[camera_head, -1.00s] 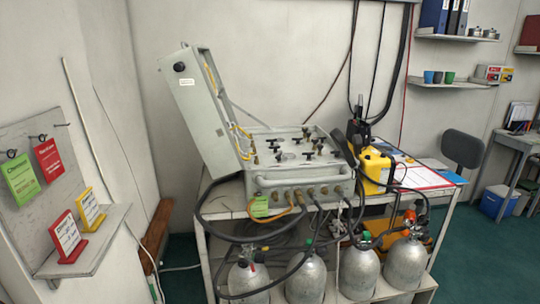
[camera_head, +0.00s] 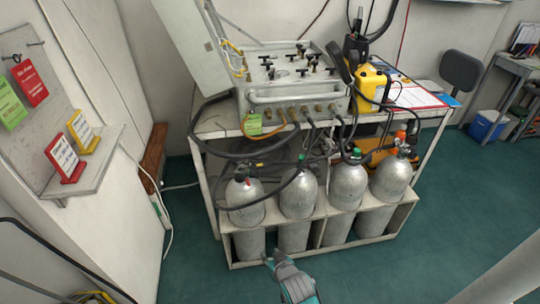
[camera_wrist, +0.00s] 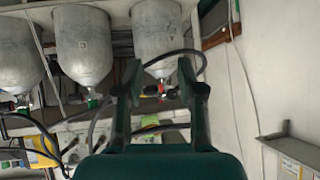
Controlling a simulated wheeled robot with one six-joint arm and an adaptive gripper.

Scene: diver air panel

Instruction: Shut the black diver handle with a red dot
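The diver air panel (camera_head: 284,79) lies in an open grey case on top of the bench. Several black T-shaped handles (camera_head: 267,58) stand on its face. They are too small for me to make out a red dot on any of them. My gripper (camera_head: 280,260) is low in front of the cylinder rack, well below and apart from the panel. In the wrist view my gripper (camera_wrist: 158,72) has its two fingers spread, with nothing held between them. The wrist picture is upside down, and I cannot make out the panel handles there.
Several grey cylinders (camera_head: 298,195) stand in a rack under the panel, with black hoses (camera_head: 225,155) looping in front. The raised case lid (camera_head: 190,45) is at the panel's left. A yellow unit (camera_head: 369,88) stands at its right. A sign shelf (camera_head: 85,165) is at left.

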